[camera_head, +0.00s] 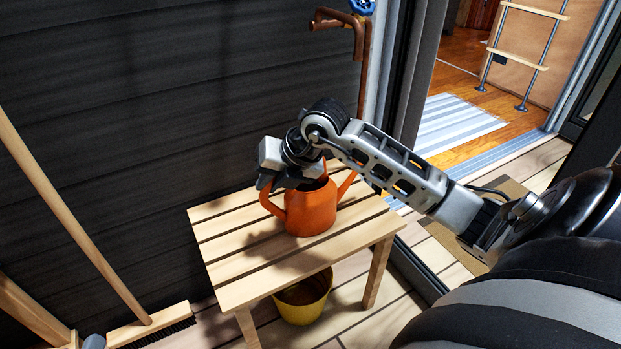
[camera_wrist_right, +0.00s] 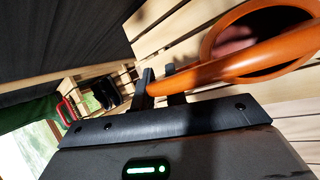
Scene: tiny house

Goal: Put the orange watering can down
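The orange watering can (camera_head: 311,210) is upright over the slatted wooden table (camera_head: 262,279). Its base looks at or very near the tabletop; I cannot tell whether there is a small gap. My right gripper (camera_head: 272,183) reaches in from the right and is at the can's handle, on the left side. In the right wrist view the two dark fingers (camera_wrist_right: 162,91) are close together with the orange handle (camera_wrist_right: 222,68) between them. The can's open top shows beyond the handle. My left gripper is not in view.
A yellow bucket (camera_head: 303,298) stands under the table. A broom (camera_head: 147,325) leans on the dark wall at the left. A copper pipe with a blue valve (camera_head: 362,5) is on the wall behind. The table's front and left slats are bare. A doorway opens at the right.

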